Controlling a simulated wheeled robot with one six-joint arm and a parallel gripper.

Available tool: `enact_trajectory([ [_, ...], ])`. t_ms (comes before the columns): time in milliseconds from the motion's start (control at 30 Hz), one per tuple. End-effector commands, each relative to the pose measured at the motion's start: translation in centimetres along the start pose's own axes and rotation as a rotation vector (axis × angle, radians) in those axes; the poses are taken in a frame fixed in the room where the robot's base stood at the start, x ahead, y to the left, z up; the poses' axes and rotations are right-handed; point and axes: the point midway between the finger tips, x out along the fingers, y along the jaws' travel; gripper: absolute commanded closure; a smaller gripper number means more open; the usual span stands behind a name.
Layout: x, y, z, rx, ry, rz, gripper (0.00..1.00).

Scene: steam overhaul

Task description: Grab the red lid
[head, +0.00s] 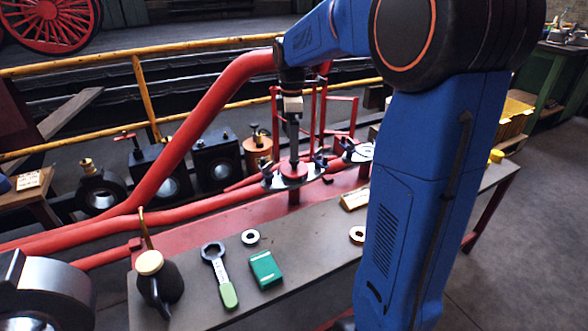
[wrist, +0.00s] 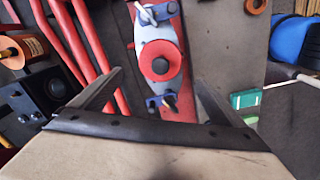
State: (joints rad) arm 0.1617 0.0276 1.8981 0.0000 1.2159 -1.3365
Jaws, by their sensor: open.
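The red lid (wrist: 160,62) is a round red disc with a dark centre, set on a pale metal plate (wrist: 152,30) with blue clamps at its ends. It lies between and beyond my open fingers in the wrist view. In the head view the red lid (head: 293,168) sits on its fitting on the red pipework, directly below my gripper (head: 293,150). My gripper points down and holds nothing. The fingers show on both sides of the lid in the wrist view (wrist: 158,80); whether they touch anything is hard to tell.
Red pipes (head: 200,120) and a yellow rail (head: 145,98) run behind the bench (head: 310,260). On the bench are an oil can (head: 150,263), a green-handled wrench (head: 217,265), a green box (head: 265,269) and a metal ring (head: 250,237). A second clamped fitting (head: 358,152) stands right of the lid.

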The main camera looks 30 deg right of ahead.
Motion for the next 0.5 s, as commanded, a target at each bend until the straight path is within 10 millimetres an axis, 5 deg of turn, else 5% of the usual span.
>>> enact_trajectory([
  [500,5.0,0.0,0.5,0.001,-0.001,-0.003,0.06],
])
